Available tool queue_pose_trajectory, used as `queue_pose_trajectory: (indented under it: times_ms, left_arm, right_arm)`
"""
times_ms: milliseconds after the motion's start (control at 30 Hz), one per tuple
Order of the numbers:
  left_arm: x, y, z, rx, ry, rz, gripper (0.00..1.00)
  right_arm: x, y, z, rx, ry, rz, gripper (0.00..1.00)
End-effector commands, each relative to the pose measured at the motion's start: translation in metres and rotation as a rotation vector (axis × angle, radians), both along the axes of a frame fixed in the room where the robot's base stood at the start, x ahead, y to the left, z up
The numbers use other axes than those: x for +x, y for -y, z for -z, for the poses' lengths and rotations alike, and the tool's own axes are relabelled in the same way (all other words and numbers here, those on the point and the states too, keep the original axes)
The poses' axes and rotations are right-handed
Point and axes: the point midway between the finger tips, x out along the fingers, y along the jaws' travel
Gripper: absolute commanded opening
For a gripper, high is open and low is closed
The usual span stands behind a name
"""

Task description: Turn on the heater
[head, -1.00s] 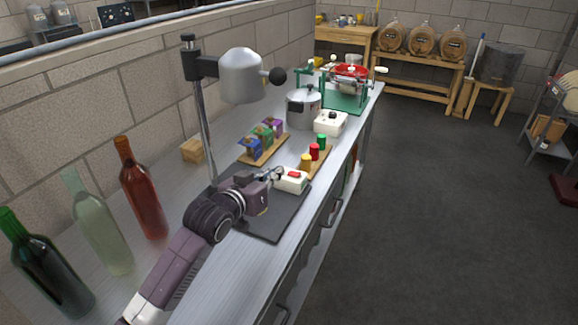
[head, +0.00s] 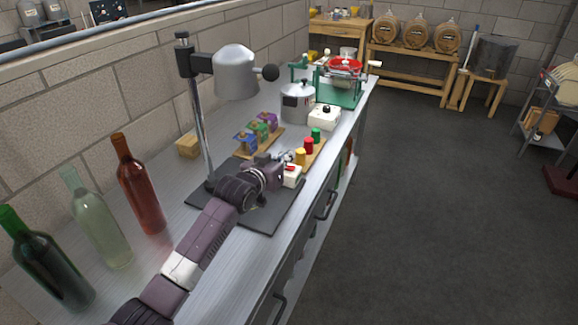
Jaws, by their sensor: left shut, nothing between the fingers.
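The heater is a grey metal head (head: 236,72) with a black knob, held on a post above a dark base plate (head: 272,217). A small white switch box (head: 292,182) with a red switch (head: 290,168) sits at the plate's far right corner. My left gripper (head: 282,164) is shut and empty, right at the switch box. It hides part of the box. I cannot tell whether the fingers touch the switch, or which way the switch is set. My right gripper is not in view.
Three bottles, one of them red (head: 138,185), stand at the left. A wooden board (head: 318,153) with coloured capsules, a tray of coloured packs (head: 257,133), a metal pot (head: 297,104) and a white box with a black knob (head: 324,117) stand beyond the heater.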

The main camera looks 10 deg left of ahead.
Motion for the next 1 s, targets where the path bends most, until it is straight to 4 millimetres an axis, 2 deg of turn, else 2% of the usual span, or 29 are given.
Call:
queue_pose_trajectory:
  times_ms: [133,300,1000]
  left_arm:
    - [0.001,0.003,0.022,-0.001,-0.004,-0.001,0.00]
    - [0.001,0.005,0.036,-0.001,-0.001,0.000,0.00]
    - [0.000,0.007,0.050,0.011,-0.001,0.000,0.00]
  right_arm:
    - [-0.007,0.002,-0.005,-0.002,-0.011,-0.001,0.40]
    - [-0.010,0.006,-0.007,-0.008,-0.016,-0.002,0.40]
    - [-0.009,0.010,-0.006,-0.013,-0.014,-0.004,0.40]
